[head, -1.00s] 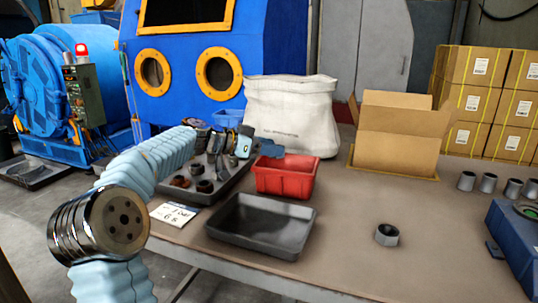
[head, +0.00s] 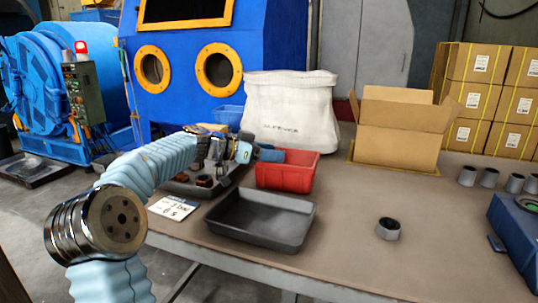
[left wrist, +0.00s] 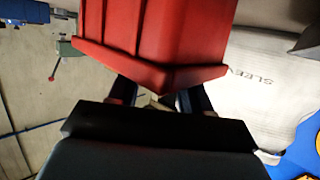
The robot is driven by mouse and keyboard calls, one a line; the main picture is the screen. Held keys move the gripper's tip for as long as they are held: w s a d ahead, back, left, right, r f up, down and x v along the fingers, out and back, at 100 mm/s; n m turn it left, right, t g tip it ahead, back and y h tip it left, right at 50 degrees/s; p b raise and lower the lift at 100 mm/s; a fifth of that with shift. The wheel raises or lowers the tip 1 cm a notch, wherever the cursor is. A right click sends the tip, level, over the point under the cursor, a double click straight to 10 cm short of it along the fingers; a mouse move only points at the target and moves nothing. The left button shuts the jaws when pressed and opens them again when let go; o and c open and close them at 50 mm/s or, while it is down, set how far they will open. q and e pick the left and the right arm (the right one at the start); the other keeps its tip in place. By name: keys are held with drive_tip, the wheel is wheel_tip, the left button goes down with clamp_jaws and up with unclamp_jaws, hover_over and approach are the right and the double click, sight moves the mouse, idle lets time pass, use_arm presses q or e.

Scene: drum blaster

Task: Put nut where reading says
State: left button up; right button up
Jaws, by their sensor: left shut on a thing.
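My left gripper (head: 268,153) reaches across the parts tray to the back left corner of the red bin (head: 285,180). In the left wrist view, the red bin (left wrist: 150,35) fills the top middle, with its rim close in front of my fingers. The fingers stand apart and are partly hidden by the rim. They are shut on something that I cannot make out. A grey nut (head: 387,229) lies alone on the table, right of centre. A white card (head: 172,207) with handwriting, too small to read surely, lies at the table's left edge. My right gripper is out of view.
An empty black tray (head: 212,222) stands in front of the red bin. Brown parts (head: 205,180) lie under my left arm. A white sack (head: 290,105) and an open carton (head: 398,150) stand behind. Several grey sleeves (head: 488,177) and a blue device (head: 515,240) are at right.

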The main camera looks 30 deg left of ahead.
use_arm(q)
drive_tip(key=shift+f, duration=0.45)
drive_tip(key=o, duration=1.3)
drive_tip(key=shift+s+f, duration=0.1)
drive_tip(key=shift+f, duration=0.1)
drive_tip(key=shift+a+r+p, duration=0.1)
drive_tip(key=shift+r+p, duration=0.55)
drive_tip(key=shift+p, duration=0.15)
drive_tip(key=shift+s+a+r, duration=0.1)
drive_tip(key=shift+a+r, duration=0.05)
drive_tip(key=shift+s+a+b, duration=0.25)
drive_tip(key=shift+s+a, duration=0.1)
drive_tip(key=shift+s, duration=0.2)
drive_tip(key=shift+s+a+b, duration=0.25)
drive_tip(key=shift+s+a, duration=0.1)
drive_tip(key=shift+s, duration=0.2)
drive_tip(key=v, duration=0.6)
drive_tip(key=r+b+v, duration=0.1)
drive_tip(key=v, duration=0.2)
drive_tip(key=shift+d, duration=0.2)
